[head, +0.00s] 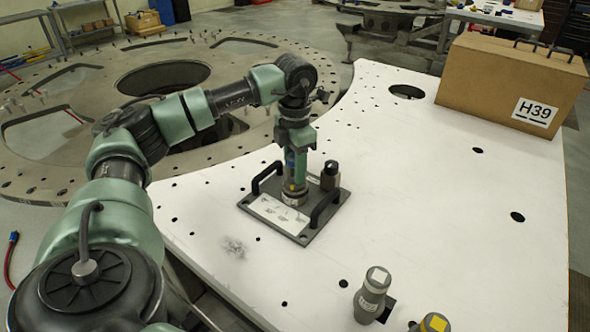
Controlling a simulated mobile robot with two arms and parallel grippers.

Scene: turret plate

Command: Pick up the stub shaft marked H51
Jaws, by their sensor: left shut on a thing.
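My left gripper (296,167) is over the dark turret plate with two black handles (313,228), pointing down. It is shut on an upright grey stub shaft (295,194) with a yellowish band and a white label, low at the plate; I cannot read the label or tell if the shaft touches the plate. A grey stub shaft (371,293) with a white top stands at the front of the white table; its label is too small to read. Another with a yellow top (433,324) is cut off by the bottom edge. My right gripper is not in view.
A short dark-topped post (330,176) stands at the plate's back right corner, close to my gripper. A cardboard box marked H39 (511,82) sits at the back right of the white table (430,200). The table's middle right is clear apart from holes.

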